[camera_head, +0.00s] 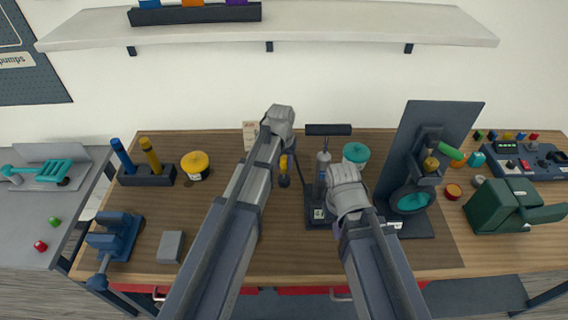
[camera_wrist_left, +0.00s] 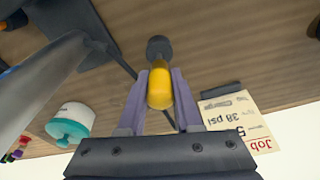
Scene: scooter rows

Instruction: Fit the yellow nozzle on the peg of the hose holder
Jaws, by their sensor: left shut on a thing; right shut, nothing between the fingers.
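The yellow nozzle (camera_head: 284,163) is upright between the fingers of my left gripper (camera_wrist_left: 160,90), which is shut on it. In the left wrist view the nozzle (camera_wrist_left: 159,89) lies along the finger gap. A dark rounded piece (camera_wrist_left: 160,48) shows just past the nozzle's far end; it may be the hose holder's peg, and I cannot tell whether they touch. In the head view a dark round piece (camera_head: 284,182) shows under the nozzle. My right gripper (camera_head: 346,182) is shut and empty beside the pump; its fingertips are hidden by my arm.
A floor pump (camera_head: 323,160) with a T-handle stands right of the nozzle, a thin dark hose beside it. A teal-lidded pot (camera_head: 355,153) is behind my right gripper. A job card (camera_wrist_left: 242,118) stands near the wall. A yellow-topped tin (camera_head: 195,163) is at left.

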